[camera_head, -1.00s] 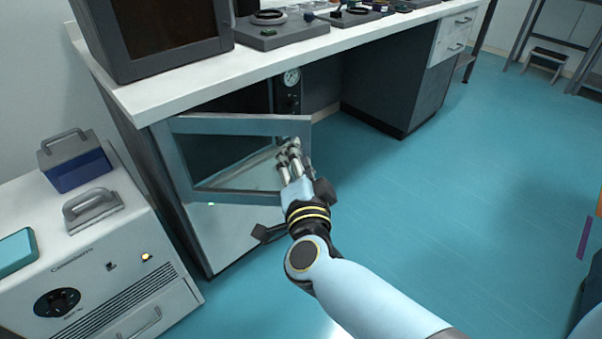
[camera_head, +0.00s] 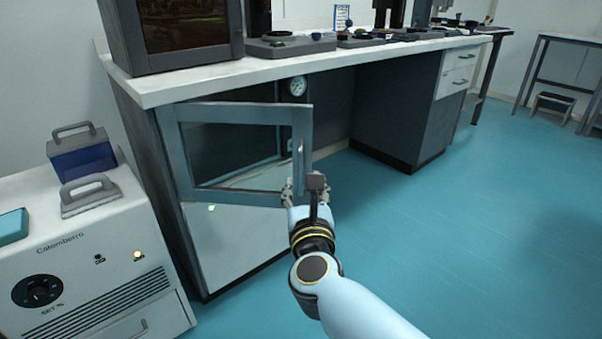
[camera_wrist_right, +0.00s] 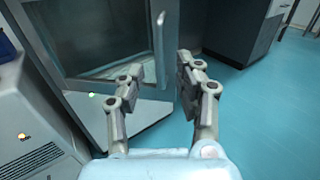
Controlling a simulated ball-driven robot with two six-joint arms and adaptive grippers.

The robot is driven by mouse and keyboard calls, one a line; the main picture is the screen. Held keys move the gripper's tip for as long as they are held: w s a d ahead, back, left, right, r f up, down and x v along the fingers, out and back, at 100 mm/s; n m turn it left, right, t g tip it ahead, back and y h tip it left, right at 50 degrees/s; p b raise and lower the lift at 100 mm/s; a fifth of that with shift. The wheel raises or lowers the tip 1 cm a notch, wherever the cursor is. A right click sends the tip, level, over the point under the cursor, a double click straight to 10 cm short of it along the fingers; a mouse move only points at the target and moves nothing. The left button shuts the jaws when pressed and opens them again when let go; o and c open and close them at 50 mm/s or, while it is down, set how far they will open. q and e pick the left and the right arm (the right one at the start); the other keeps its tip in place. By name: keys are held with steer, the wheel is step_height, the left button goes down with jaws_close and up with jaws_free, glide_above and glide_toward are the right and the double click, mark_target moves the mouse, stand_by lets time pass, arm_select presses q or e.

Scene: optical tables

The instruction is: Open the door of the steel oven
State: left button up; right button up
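The steel oven (camera_head: 235,245) is built in under the white bench. Its grey-framed glass door (camera_head: 240,114) stands partly open, its right edge swung out from the front; the left edge is the hinge side. A vertical bar handle (camera_head: 299,158) is near the door's right edge; it also shows in the right wrist view (camera_wrist_right: 160,48). My right gripper (camera_head: 303,186) is just below the handle, in front of the door's lower right corner. In the wrist view its fingers (camera_wrist_right: 157,88) are apart with nothing between them, and the handle is beyond them. My left gripper is not in view.
A white Colomberro unit (camera_head: 95,270) stands close at the left with a blue box (camera_head: 83,160) on it. The bench (camera_head: 330,57) carries a dark-windowed box (camera_head: 185,30) and instruments. Teal floor (camera_head: 450,260) is free at the right.

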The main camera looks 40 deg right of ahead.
mark_target(300, 164)
steer(key=x, duration=0.9)
steer(key=shift+w+d, duration=0.1)
jaws_close()
